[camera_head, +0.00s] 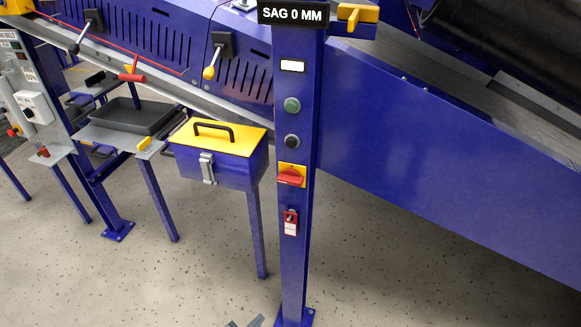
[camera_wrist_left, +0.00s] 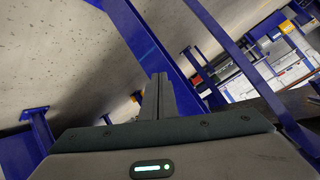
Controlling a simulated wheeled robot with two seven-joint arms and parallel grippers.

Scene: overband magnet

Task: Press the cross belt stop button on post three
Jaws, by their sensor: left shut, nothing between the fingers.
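A blue post (camera_head: 295,255) stands upright in the middle of the head view, with a black sign (camera_head: 293,14) reading SAG 0 MM at its top. Down its face are a small white display (camera_head: 292,66), a green round button (camera_head: 292,105), a black round button (camera_head: 292,141), a red rotary switch (camera_head: 291,177) on a yellow plate and a red padlock (camera_head: 290,217) with a tag. I read no post number or button label. My left gripper (camera_wrist_left: 159,78) is shut and empty. In the head view, only a grey tip shows at the bottom edge, low beside the post's foot, well below the buttons. My right gripper is not in view.
A blue box (camera_head: 215,166) with a yellow lid stands close left of the post. Farther left are a dark tray (camera_head: 132,116) on a shelf and a grey control panel (camera_head: 32,80). A blue sloping conveyor side (camera_head: 440,150) fills the right. Open speckled floor lies in front.

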